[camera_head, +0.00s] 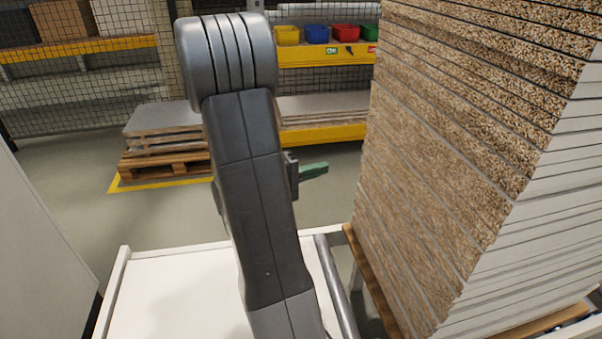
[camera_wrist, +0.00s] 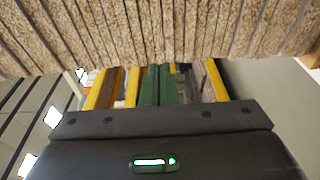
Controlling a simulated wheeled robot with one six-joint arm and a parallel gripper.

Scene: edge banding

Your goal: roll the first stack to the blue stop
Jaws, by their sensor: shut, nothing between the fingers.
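A tall stack of chipboard panels (camera_head: 450,150) with pale edges on its right face fills the right of the head view. Its speckled face also runs across the top of the wrist view (camera_wrist: 160,28). It rests on a brown wooden base board (camera_head: 375,285). My gripper (camera_head: 320,169), with green fingers, is left of the stack in the head view, partly behind my arm. In the wrist view the shut, empty fingers (camera_wrist: 158,82) point toward the stack's face. I cannot tell whether they touch it. I see no blue stop.
A white table or tray (camera_head: 180,290) and a metal rail (camera_head: 333,285) lie in front, left of the stack. Behind are panels on a pallet (camera_head: 165,165), a yellow rack with coloured bins (camera_head: 316,34) and a mesh fence. Grey floor (camera_head: 75,190) is open at left.

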